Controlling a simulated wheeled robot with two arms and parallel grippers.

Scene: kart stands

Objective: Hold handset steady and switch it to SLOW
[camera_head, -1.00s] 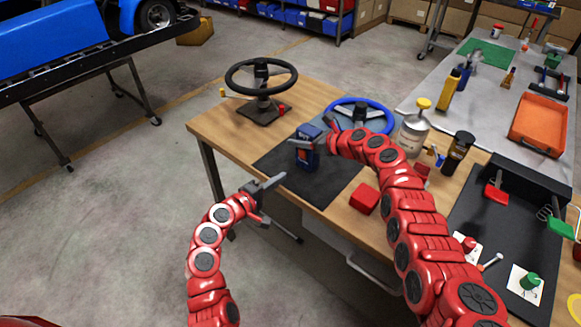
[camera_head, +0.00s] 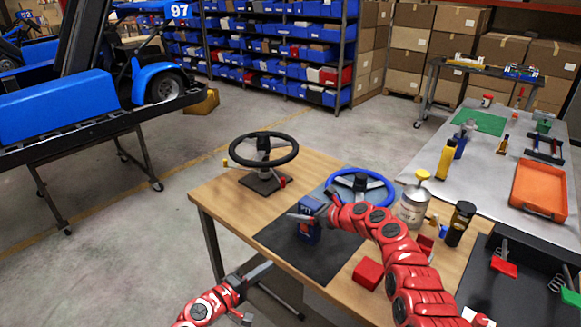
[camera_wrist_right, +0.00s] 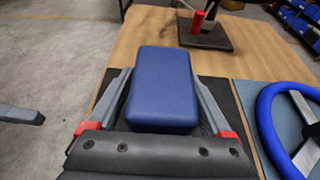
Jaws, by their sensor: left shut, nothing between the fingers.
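My left gripper (camera_head: 259,271) is shut and empty, off the table's front edge, below and left of the handset. Its grey finger also shows at the left of the right wrist view (camera_wrist_right: 22,114). The handset's switch and markings are not readable.
A black steering wheel (camera_head: 264,150) on a stand is behind the handset. A blue wheel (camera_head: 360,186) lies to its right. A metal can (camera_head: 413,206), a dark bottle (camera_head: 459,223) and a red block (camera_head: 368,272) stand further right. Bare wood (camera_head: 222,190) lies left of the mat.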

